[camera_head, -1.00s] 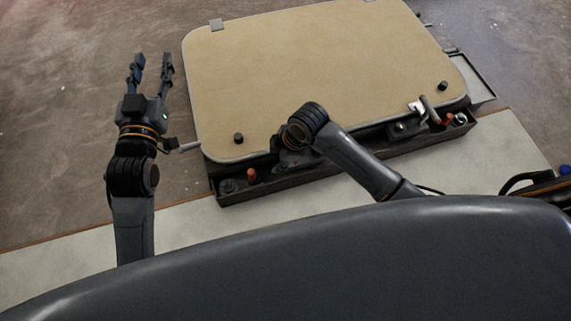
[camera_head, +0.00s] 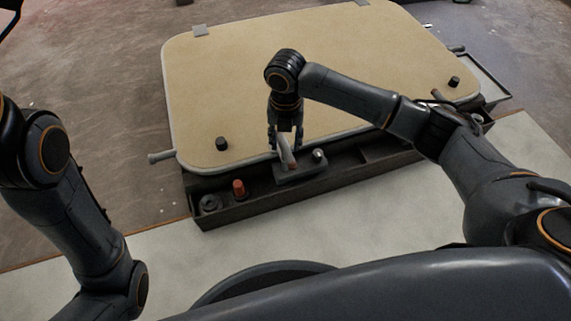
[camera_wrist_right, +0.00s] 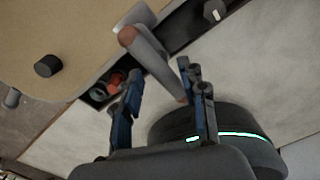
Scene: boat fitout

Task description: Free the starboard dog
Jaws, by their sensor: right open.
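A dog with a grey lever handle (camera_head: 287,154) stands on a dark base at the front edge of the beige hatch (camera_head: 300,85). In the right wrist view the lever (camera_wrist_right: 158,58) has reddish-brown ends and slants between the fingers in the picture. My right gripper (camera_head: 286,142) points down over this dog, open, its fingers close to the lever. I cannot tell whether they touch it. A second lever (camera_head: 440,97) shows partly at the right, behind my right arm. My left arm stands at the left, with its gripper out of view.
A dark trough (camera_head: 250,211) runs along the hatch's front and holds a red-orange peg (camera_head: 239,187) and a round dark fitting (camera_head: 208,204). Black knobs (camera_head: 222,143) stand on the hatch. The pale strip in front (camera_head: 290,236) is clear.

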